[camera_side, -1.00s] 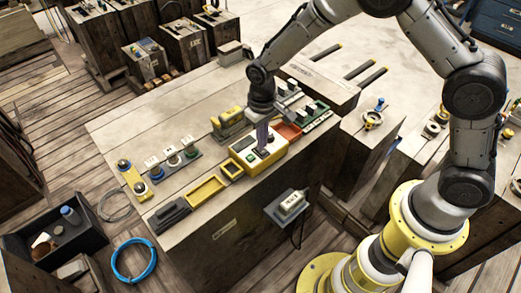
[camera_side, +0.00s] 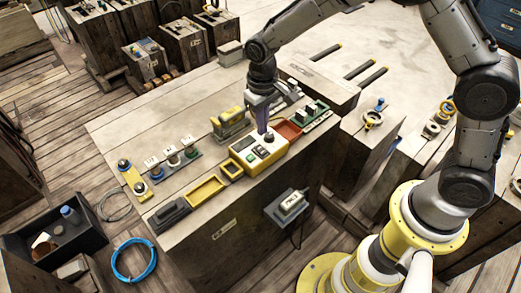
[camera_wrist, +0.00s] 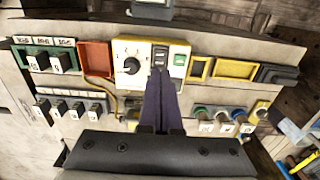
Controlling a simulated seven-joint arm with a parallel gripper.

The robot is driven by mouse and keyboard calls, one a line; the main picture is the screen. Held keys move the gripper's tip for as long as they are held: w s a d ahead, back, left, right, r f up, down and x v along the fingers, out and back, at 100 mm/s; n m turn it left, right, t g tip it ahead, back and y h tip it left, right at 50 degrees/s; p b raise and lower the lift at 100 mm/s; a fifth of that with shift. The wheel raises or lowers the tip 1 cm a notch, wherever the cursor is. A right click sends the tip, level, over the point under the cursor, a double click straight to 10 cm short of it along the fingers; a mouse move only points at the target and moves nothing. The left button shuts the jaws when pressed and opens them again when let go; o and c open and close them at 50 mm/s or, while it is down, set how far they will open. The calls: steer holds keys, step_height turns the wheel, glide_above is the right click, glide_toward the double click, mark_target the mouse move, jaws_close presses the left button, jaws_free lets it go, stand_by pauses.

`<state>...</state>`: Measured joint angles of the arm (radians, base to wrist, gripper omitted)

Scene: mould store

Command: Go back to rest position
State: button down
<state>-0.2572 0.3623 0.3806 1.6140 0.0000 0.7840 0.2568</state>
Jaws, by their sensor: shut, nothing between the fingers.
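My gripper (camera_side: 264,131) shows in the side view with its long purple-grey fingers pointing down, over the back edge of a yellow and white control box (camera_side: 242,156). The fingers are shut together with nothing between them. In the wrist view the closed gripper (camera_wrist: 160,85) reaches up over the same control box (camera_wrist: 127,49), which has a black knob, a dark switch panel and a green button. The fingertips hide part of the panel. I cannot tell the exact gap between the tips and the box.
A red tray (camera_side: 289,131) and a green-based switch block (camera_side: 318,119) stand to the right of the box. A yellow-handled block (camera_side: 231,124) stands behind. The bench's back left is bare.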

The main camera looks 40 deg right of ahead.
steer(key=s+d+r+m+t, duration=0.1)
steer(key=s+d+r+t, duration=0.2)
steer(key=r, duration=0.7)
steer(key=s+d+r+t, duration=0.1)
steer(key=s+d+r, duration=0.3)
steer(key=r, duration=0.6)
steer(key=s+d+r+t, duration=0.1)
steer(key=s+d+r, duration=0.1)
steer(key=s, duration=0.4)
steer(key=s+d+r+t, duration=0.1)
steer(key=s+d, duration=0.1)
steer(key=s, duration=0.5)
steer(key=s+f+n, duration=0.1)
steer(key=s+f, duration=0.3)
steer(key=s, duration=0.2)
